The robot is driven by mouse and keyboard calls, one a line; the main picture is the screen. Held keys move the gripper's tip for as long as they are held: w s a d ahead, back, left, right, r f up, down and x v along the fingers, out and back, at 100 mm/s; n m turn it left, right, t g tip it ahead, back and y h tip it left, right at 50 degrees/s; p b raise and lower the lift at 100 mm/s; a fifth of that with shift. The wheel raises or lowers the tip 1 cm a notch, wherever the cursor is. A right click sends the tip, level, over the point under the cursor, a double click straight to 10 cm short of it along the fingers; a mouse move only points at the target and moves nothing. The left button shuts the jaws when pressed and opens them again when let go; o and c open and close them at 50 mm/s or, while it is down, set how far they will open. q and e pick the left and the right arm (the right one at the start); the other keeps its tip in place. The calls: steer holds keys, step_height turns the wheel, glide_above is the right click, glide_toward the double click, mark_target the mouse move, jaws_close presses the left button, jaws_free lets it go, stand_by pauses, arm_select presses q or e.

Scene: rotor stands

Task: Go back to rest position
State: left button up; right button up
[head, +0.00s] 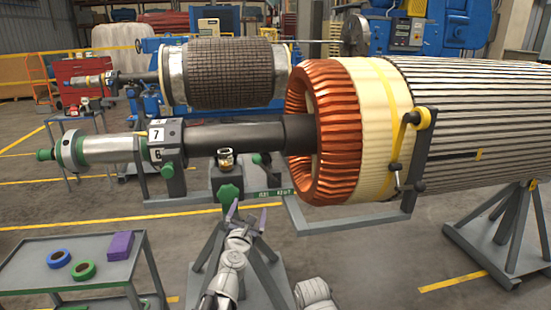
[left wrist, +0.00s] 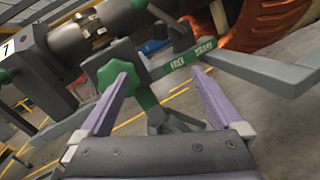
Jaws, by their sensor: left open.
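My left gripper (head: 246,207) is open and empty in the head view, its purple fingers pointing away from me below the rotor shaft (head: 237,138). In the left wrist view the two purple fingers (left wrist: 162,97) are spread, with a green star-shaped knob (left wrist: 118,77) just beyond the left finger. That knob also shows in the head view (head: 229,193); I cannot tell whether a finger touches it. A grey arm link of mine shows at the bottom of the head view; my right gripper is not seen.
A large rotor with copper windings (head: 322,130) fills the right, on grey stands (head: 503,235). A grey cart (head: 75,262) at lower left carries a blue ring (head: 59,258), a green ring (head: 84,269) and a purple block (head: 120,246). Open floor lies between cart and stand.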

arm_select(q)
steer(key=s+d+f+m+g+h, duration=0.35)
steer(key=f+m, duration=0.25)
steer(key=m, duration=0.4)
steer(key=s+d+f+m+g+h, duration=0.2)
steer(key=s+d+f+m+g, duration=0.3)
steer(key=m, duration=0.5)
steer(key=s+a+f+m+g+y, duration=0.6)
steer(key=s+a+f+m+g, duration=0.45)
steer(key=s, duration=0.45)
steer(key=s+d+r+m+p, duration=0.2)
steer(key=d+r+p, duration=0.3)
steer(key=r+p, duration=0.5)
steer(key=s+d+r+m+p, duration=0.3)
steer(key=d+r+p, duration=0.2)
steer(key=r+p, duration=0.5)
steer(key=shift+s+d+t+y+p, duration=0.15)
steer(key=shift+d+t+y+p, duration=0.15)
steer(key=shift+y+p, duration=0.05)
steer(key=shift+c, duration=0.2)
